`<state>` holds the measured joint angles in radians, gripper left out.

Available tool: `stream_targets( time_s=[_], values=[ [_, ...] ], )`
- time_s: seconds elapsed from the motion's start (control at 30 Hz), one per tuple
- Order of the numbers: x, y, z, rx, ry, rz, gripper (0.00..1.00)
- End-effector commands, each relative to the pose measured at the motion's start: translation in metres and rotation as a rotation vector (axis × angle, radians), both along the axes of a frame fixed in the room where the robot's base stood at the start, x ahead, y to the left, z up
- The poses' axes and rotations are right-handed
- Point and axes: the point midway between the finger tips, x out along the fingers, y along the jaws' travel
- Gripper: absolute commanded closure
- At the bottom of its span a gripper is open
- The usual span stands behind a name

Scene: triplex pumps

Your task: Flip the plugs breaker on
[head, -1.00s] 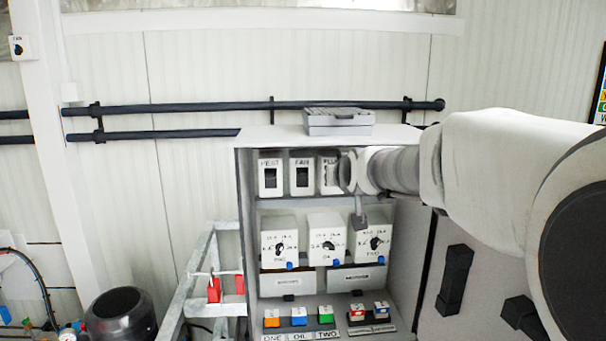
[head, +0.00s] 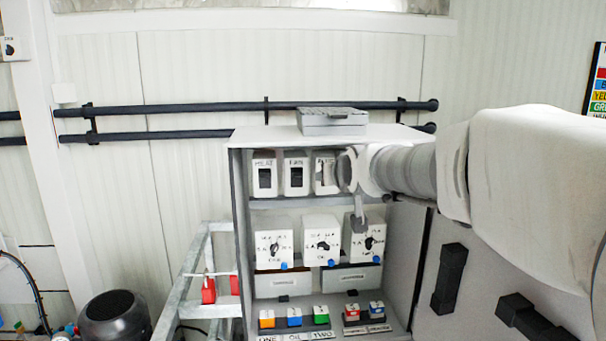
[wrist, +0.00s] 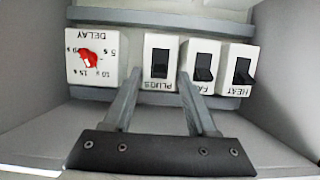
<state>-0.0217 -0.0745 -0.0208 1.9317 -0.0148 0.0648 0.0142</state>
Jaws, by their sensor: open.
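The plugs breaker (head: 324,173) is a white box with a dark switch in the top row of the open cabinet. In the head view it is partly hidden by my arm's end. In the wrist view, which is upside down, the plugs breaker (wrist: 160,58) shows with its black rocker and inverted label. My gripper (wrist: 160,76) is open and empty; its two fingers reach toward the breaker, one tip near each side of it. I cannot tell whether either finger touches it, or which position the rocker is in.
The fan breaker (wrist: 203,68) and heat breaker (wrist: 238,70) stand close beside the plugs breaker. A delay dial box (wrist: 92,57) with a red knob is on its other side. Cabinet walls enclose the row. Below are dial boxes (head: 322,240) and coloured buttons (head: 294,316).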

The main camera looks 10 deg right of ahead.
Motion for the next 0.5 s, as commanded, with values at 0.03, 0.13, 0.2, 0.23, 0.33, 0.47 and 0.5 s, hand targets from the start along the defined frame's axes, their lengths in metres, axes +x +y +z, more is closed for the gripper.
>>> stream_targets(
  time_s=[0.03,0.13,0.2,0.23,0.33,0.47,0.5],
  values=[
    [-0.009,0.0,0.002,0.0,-0.003,0.0,0.43],
    [-0.026,0.0,0.009,0.0,-0.004,0.001,0.43],
    [-0.038,0.0,0.013,-0.001,-0.004,0.001,0.43],
    [-0.043,0.0,0.015,-0.001,-0.003,0.001,0.43],
    [-0.06,0.0,0.021,-0.001,-0.004,0.001,0.43],
    [-0.083,0.0,0.029,-0.001,-0.003,0.001,0.43],
    [-0.09,0.0,0.032,-0.001,-0.005,0.001,0.43]
  ],
)
